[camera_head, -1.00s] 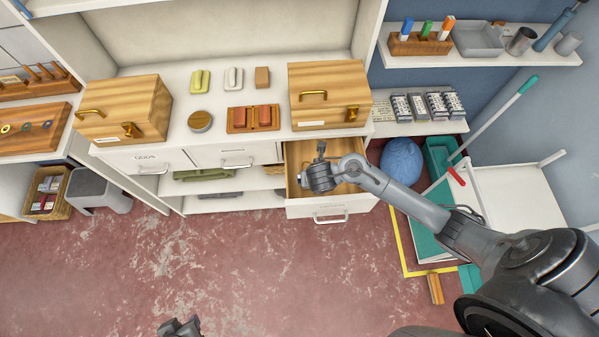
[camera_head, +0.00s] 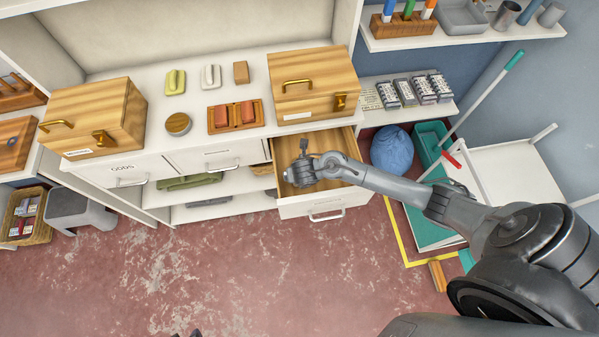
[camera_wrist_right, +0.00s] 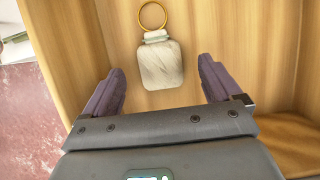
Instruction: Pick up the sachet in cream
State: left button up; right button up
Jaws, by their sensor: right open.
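The cream sachet (camera_wrist_right: 161,66), a small flat pouch with a gathered neck and a gold ring (camera_wrist_right: 152,16) at its top, lies on the wooden floor of the open drawer (camera_head: 327,205). My right gripper (camera_wrist_right: 161,72) is open and empty, its two dark fingers spread to either side of the sachet's lower part, apart from it in the picture. In the head view my right gripper (camera_head: 293,173) is over the drawer and hides the sachet. Only a dark tip of my left gripper (camera_head: 189,333) shows at the bottom edge.
Drawer walls stand close around my right gripper. The cabinet top above holds two wooden boxes (camera_head: 93,118) (camera_head: 313,80), a tray with red blocks (camera_head: 236,116) and small items. A blue bundle (camera_head: 391,151) and a teal bin (camera_head: 431,142) stand right. The floor in front is clear.

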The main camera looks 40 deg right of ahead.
jog(key=shift+x, duration=1.55)
jog(key=shift+r, duration=0.1)
jog(key=c, duration=1.1)
